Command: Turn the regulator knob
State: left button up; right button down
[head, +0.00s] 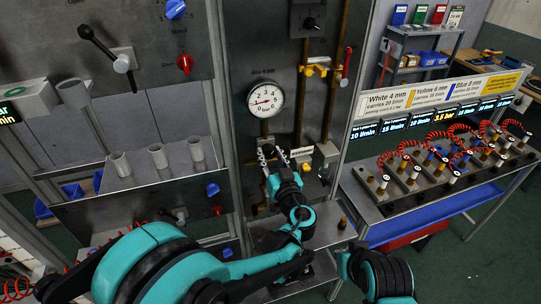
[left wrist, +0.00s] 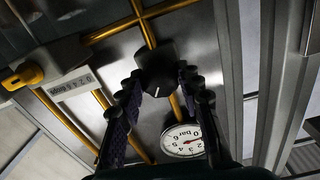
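The regulator knob (left wrist: 157,68) is black with a white line on its face and sits on the grey panel in the left wrist view. My left gripper (left wrist: 160,76) has its two fingers spread, one on each side of the knob. The fingertips are very close to its sides; whether they touch it is unclear. In the head view my left gripper (head: 272,153) is raised in front of the panel below the gauge, hiding most of the knob. The pressure gauge (head: 265,100) also shows in the left wrist view (left wrist: 183,141).
Yellow pipes and a yellow-handled valve (head: 315,70) are close by on the panel, with a red-handled lever (head: 346,66) to the right. A rack of fittings with red coiled hoses (head: 440,165) stands at the right. Grey cups (head: 158,155) stand on the left shelf.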

pick_arm(q)
jog(key=shift+c, duration=1.3)
jog(key=m+b, duration=0.1)
jog(key=m, duration=0.2)
jog(key=shift+m+b, duration=0.3)
jog(key=m+b, duration=0.1)
jog(key=m, duration=0.3)
jog(key=shift+m, duration=0.3)
jog(key=m+b, duration=0.1)
jog(key=m, duration=0.4)
jog(key=shift+b, duration=0.3)
jog(key=shift+m+b, duration=0.4)
jog(key=shift+m, duration=2)
